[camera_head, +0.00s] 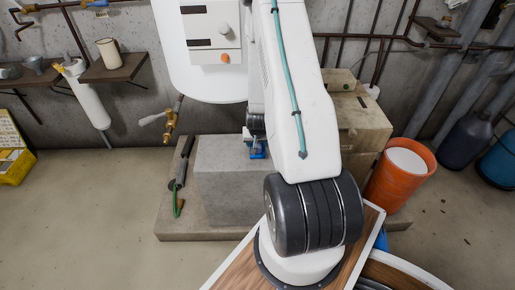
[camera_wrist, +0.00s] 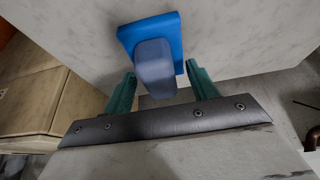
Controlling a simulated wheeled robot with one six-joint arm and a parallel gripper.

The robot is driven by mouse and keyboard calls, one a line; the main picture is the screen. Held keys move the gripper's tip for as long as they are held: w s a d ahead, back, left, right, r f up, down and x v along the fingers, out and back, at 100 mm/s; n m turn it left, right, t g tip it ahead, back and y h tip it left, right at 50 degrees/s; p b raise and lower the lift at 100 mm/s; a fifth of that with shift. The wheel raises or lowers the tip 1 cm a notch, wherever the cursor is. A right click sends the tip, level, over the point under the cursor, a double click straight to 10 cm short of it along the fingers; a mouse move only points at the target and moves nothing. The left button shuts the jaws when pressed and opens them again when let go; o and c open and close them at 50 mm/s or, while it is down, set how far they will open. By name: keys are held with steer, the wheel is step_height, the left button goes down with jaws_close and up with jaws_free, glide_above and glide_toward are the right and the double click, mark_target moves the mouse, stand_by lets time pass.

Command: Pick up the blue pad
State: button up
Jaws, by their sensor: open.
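The blue pad (camera_wrist: 176,34) shows in the wrist view as a flat bright-blue square with a duller blue block-like part (camera_wrist: 154,65) standing out from it. It sits on a pale grey stone surface. In the head view a small piece of the blue pad (camera_head: 256,152) shows on top of the grey block (camera_head: 228,180), mostly hidden by my arm. My gripper (camera_wrist: 162,82) has its two green fingers apart, one on each side of the duller blue part. I cannot tell whether the fingers touch it. My gripper is mostly hidden in the head view.
A brass tap fitting (camera_head: 171,125) stands left of the block. Beige boxes (camera_head: 362,125) and an orange bucket (camera_head: 400,178) stand to the right. A white panel (camera_head: 205,80) hangs behind. The floor at left is clear up to a yellow case (camera_head: 14,165).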

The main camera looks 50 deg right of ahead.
steer(key=c, duration=1.2)
steer(key=shift+o, duration=0.2)
steer(key=shift+r, duration=0.1)
